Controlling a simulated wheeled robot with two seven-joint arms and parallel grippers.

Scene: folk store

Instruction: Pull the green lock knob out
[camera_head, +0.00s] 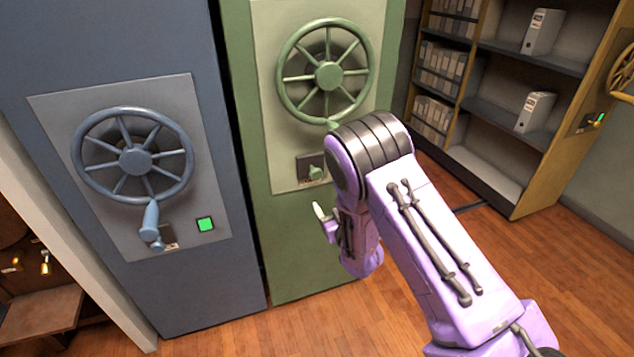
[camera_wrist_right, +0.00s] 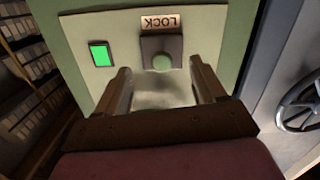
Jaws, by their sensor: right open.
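The green lock knob (camera_head: 316,172) sits on a dark square mount on the pale panel (camera_head: 285,150) of the green cabinet, below its green handwheel (camera_head: 328,76). In the right wrist view the round knob (camera_wrist_right: 162,62) shows beside an upside-down LOCK label (camera_wrist_right: 160,22). My right gripper (camera_head: 323,212) is just below the knob in the head view. In the right wrist view its two fingers (camera_wrist_right: 163,88) are apart and empty, with the knob just beyond the gap between them. I see no contact. My left gripper is not in view.
A lit green lamp (camera_wrist_right: 100,54) is beside the knob. At left a blue cabinet has its own handwheel (camera_head: 134,161), lever (camera_head: 150,222) and green lamp (camera_head: 205,224). Shelves with binders (camera_head: 535,111) stand at the back right. The wooden floor (camera_head: 300,332) shows clear in front.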

